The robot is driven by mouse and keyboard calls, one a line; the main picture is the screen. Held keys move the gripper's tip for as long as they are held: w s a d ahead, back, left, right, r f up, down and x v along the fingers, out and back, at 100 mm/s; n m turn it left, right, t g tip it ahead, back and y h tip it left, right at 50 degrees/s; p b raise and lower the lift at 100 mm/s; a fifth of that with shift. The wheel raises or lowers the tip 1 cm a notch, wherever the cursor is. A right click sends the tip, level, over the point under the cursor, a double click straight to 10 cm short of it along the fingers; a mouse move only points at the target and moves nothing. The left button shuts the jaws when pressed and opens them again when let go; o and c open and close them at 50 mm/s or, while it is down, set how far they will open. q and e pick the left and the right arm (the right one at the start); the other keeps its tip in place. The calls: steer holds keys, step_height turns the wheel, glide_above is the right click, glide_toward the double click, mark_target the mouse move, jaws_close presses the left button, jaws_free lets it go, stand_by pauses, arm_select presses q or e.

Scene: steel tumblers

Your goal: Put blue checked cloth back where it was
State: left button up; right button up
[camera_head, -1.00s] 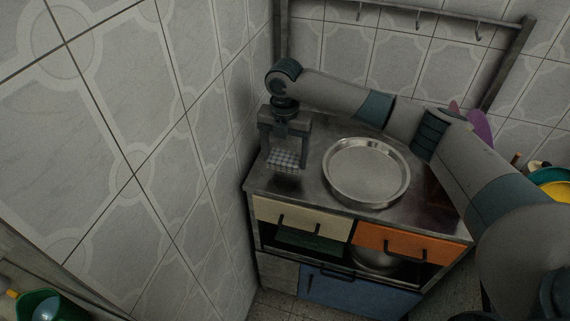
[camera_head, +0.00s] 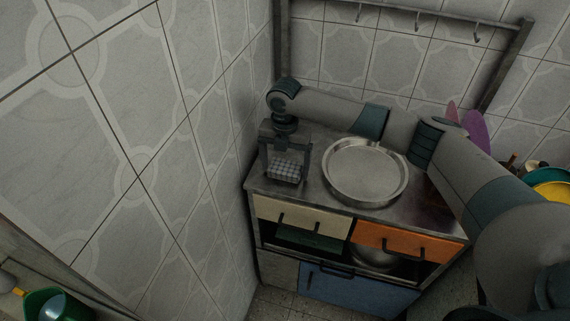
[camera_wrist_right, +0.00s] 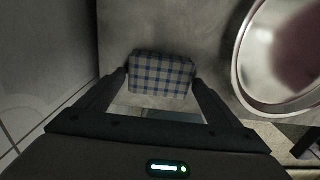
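The blue checked cloth (camera_head: 286,171) is a small folded block at the left end of the steel counter top (camera_head: 314,187). My right gripper (camera_head: 286,166) points down over it with one finger on each side. In the right wrist view the cloth (camera_wrist_right: 161,75) fills the space between the fingertips (camera_wrist_right: 160,82), which appear to touch its two ends. The gripper is shut on the cloth. The cloth is at or just above the counter; I cannot tell if it touches. My left gripper is not in view.
A round steel tray (camera_head: 365,173) lies right of the cloth, with a narrow strip of counter between. The tiled wall (camera_head: 215,150) is close on the left. Drawers, one cream (camera_head: 300,218) and one orange (camera_head: 410,243), are below. Yellow and teal dishes (camera_head: 553,190) stand far right.

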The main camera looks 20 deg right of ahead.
mark_target(285, 168)
steer(key=shift+r, duration=0.15)
steer(key=shift+r, duration=0.55)
step_height(285, 168, up, 11)
steer(key=b, duration=0.3)
steer(key=shift+b, duration=0.3)
steer(key=shift+f, duration=0.1)
